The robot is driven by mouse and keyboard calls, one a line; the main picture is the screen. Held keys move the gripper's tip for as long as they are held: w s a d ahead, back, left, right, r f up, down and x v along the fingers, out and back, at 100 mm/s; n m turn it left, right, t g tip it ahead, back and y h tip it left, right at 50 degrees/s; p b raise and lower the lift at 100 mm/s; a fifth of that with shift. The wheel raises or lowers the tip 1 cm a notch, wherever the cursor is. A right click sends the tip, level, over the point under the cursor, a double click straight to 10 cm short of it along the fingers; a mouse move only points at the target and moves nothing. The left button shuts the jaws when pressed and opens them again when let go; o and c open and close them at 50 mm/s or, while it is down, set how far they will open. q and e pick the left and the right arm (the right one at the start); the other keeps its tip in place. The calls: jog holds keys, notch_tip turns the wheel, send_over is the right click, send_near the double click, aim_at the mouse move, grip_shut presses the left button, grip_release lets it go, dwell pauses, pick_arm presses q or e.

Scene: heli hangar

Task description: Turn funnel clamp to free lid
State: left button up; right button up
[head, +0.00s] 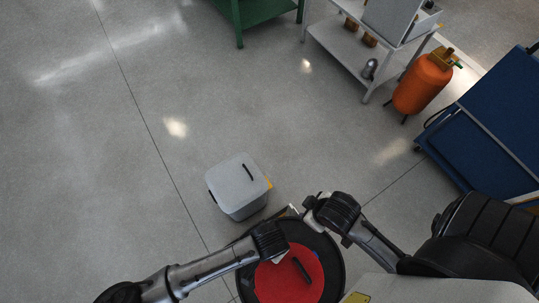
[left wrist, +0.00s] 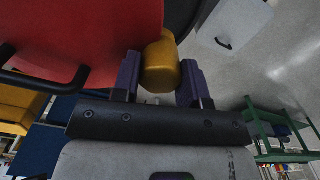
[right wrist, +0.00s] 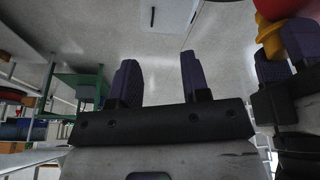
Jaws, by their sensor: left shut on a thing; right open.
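The red lid (head: 300,282) with a dark bar handle sits inside a black round rim (head: 338,268) at the bottom of the head view. In the left wrist view, the red lid (left wrist: 90,35) fills the upper left. My left gripper (left wrist: 160,70) is shut on a yellow clamp piece (left wrist: 161,62) beside the lid. The yellow piece also shows in the right wrist view (right wrist: 269,34), between the left gripper's purple fingers. My right gripper (right wrist: 157,72) is open and empty, close to the left one near the rim. In the head view, my arms hide part of the rim and the clamp.
A grey lidded bin (head: 234,180) stands on the floor just beyond the rim. An orange cylinder (head: 421,86), a white shelf cart (head: 345,48) and a blue cart (head: 490,135) stand at the right. A green table (head: 252,14) is at the top. The left floor is clear.

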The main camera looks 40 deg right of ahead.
pick_arm(q)
jog(key=n+p, duration=0.1)
jog(key=p, duration=0.1)
jog(key=n+p, duration=0.2)
jog(key=p, duration=0.1)
jog(key=n+p, duration=0.1)
jog(key=p, duration=0.1)
jog(key=shift+r+n, duration=0.3)
jog(key=shift+f+n+p, duration=0.2)
jog(key=shift+n+p, duration=0.7)
jog(key=shift+p, duration=0.4)
jog(key=o, duration=0.9)
jog(key=shift+o, duration=0.2)
notch_tip(320, 180, up, 14)
jog(key=shift+f+p, duration=0.15)
jog(key=shift+p, duration=0.3)
jog(key=shift+a, duration=0.1)
